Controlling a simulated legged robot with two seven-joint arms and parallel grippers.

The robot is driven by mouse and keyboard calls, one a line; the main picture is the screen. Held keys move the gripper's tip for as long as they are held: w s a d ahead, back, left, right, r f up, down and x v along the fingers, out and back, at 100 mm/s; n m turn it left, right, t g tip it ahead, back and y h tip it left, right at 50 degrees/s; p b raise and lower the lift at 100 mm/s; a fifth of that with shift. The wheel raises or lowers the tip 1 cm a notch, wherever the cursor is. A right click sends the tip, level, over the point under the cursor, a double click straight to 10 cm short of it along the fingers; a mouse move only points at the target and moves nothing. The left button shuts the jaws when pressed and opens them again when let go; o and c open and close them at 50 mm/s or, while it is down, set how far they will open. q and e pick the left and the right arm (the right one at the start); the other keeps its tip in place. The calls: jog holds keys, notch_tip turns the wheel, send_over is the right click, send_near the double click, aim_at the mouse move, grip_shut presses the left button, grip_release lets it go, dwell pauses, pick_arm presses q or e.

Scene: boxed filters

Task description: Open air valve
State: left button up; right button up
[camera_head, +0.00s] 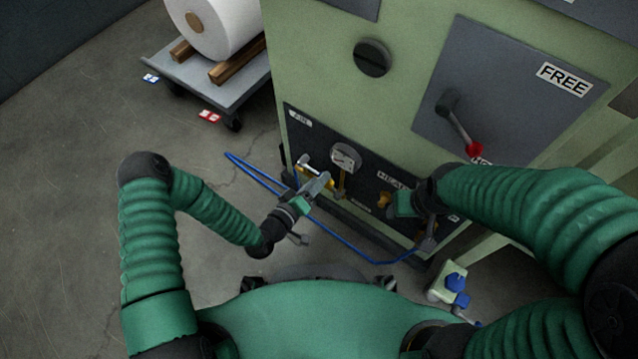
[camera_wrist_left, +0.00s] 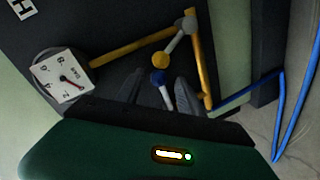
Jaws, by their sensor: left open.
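The air valve sits on yellow pipework low on the dark panel of the green machine. In the left wrist view its grey lever (camera_wrist_left: 165,97) hangs from a blue collar (camera_wrist_left: 158,76) below a yellow fitting (camera_wrist_left: 160,60). My left gripper (camera_head: 318,186) is open at the valve. In the wrist view its two fingers (camera_wrist_left: 160,88) stand on either side of the lever, with gaps showing. The lever's lower end is hidden by the gripper body. My right gripper (camera_head: 426,243) is in front of the panel's right part, and its jaws are too small and dark to read.
A round gauge (camera_head: 345,158) is beside the valve; it also shows in the wrist view (camera_wrist_left: 62,80). A blue hose (camera_head: 340,240) runs along the floor. A red-tipped lever (camera_head: 460,130) is on the upper plate. A cart (camera_head: 215,85) with a white roll (camera_head: 228,22) stands behind left.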

pick_arm(q)
jog(key=shift+w+d+f, duration=0.1)
jog(key=shift+w+d, duration=0.25)
jog(key=shift+w, duration=0.15)
grip_shut()
dwell(1.1)
